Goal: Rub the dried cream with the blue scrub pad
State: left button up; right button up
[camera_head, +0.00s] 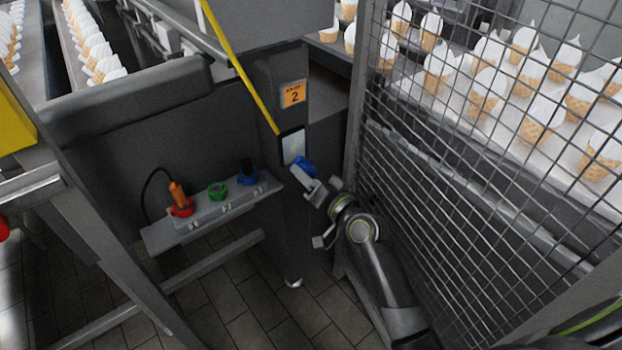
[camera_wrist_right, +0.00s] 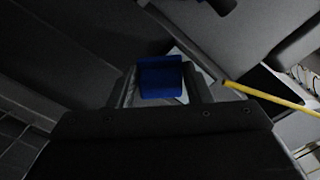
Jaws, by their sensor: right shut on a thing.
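The blue scrub pad (camera_head: 305,166) is between the fingers of my right gripper (camera_head: 309,179), which is shut on it. The gripper is in front of the dark post, just below a pale rectangular panel (camera_head: 293,146) in a dark frame. In the right wrist view the pad (camera_wrist_right: 161,77) sits between the two fingers, and part of the pale panel (camera_wrist_right: 195,75) shows behind it. I cannot tell whether pad and panel touch. I cannot make out the dried cream distinctly; the panel's face is pale and partly hidden by the pad. My left gripper is not in view.
A shelf (camera_head: 155,237) to the left holds an orange-handled tool (camera_head: 179,198), a green ring (camera_head: 217,189) and a dark blue item (camera_head: 248,174). A yellow bar (camera_head: 240,68) slants down to the panel. A wire mesh guard (camera_head: 440,160) stands close on the right, with cones behind it.

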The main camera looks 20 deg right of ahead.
aim_at(292, 137)
jog(key=shift+x, duration=1)
dwell(0.5)
notch_tip(292, 137, up, 4)
jog(key=p, duration=0.3)
jog(key=shift+s, duration=0.1)
notch_tip(292, 137, up, 4)
jog(key=p, duration=0.3)
jog(key=shift+f+p, duration=0.15)
jog(key=shift+p, duration=0.25)
notch_tip(292, 137, down, 8)
jog(key=b, duration=0.7)
jog(key=shift+b, duration=0.3)
